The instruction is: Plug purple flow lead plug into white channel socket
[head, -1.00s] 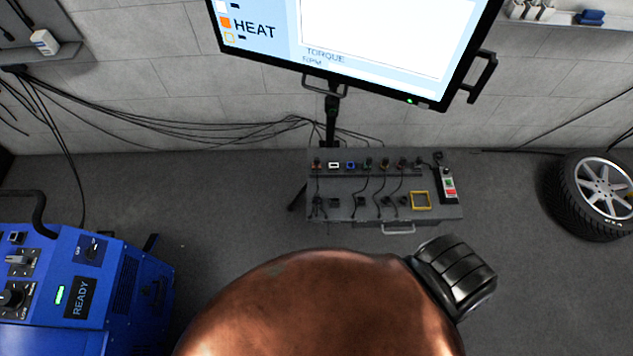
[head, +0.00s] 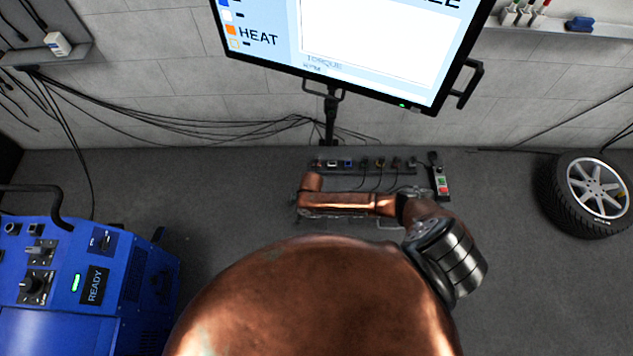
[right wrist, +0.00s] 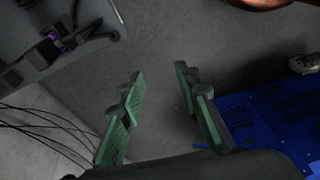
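A purple-marked plug (right wrist: 53,37), likely the purple flow lead plug, shows at the upper left of the right wrist view on a grey panel, beside dark plugs and leads. The white channel socket (head: 332,163) is in the panel's back row in the head view, between an orange-brown one and a blue one. My right gripper (right wrist: 160,72) is open and empty, its green fingers apart over the floor, to the right of the panel in the wrist view. In the head view my copper arm covers the panel's front part. My left gripper is not in view.
A blue machine (head: 70,280) stands at the left; blue casing (right wrist: 265,110) also shows in the right wrist view. A power strip (head: 439,180) lies at the panel's right end. A monitor (head: 345,50) stands behind. A wheel (head: 590,195) is at the right.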

